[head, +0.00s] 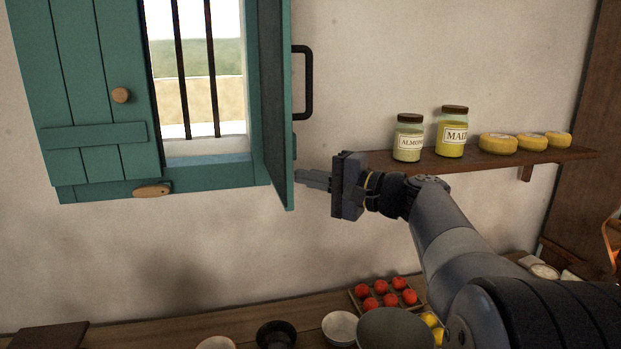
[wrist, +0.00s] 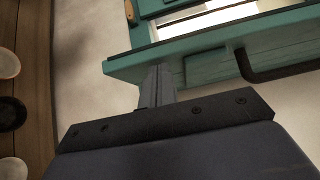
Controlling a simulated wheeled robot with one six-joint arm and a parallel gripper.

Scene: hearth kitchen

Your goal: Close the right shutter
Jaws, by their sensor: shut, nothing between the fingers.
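The right shutter (head: 275,110) is a teal panel seen nearly edge-on. It stands open, swung out from the barred window. A black bar handle (head: 309,83) is on its right side; the handle also shows in the wrist view (wrist: 270,73). My gripper (head: 300,177) is shut and empty, right of the shutter's lower end and below the handle. In the wrist view its closed fingers (wrist: 157,72) reach up to the shutter's teal edge (wrist: 205,45). I cannot tell whether they touch it.
The left shutter (head: 85,95) lies at the window's left, with a wooden knob (head: 121,95). A wooden latch (head: 152,190) is on the sill. A shelf (head: 450,162) with jars and yellow rounds is at right. A counter with bowls and a tomato crate (head: 353,300) is below.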

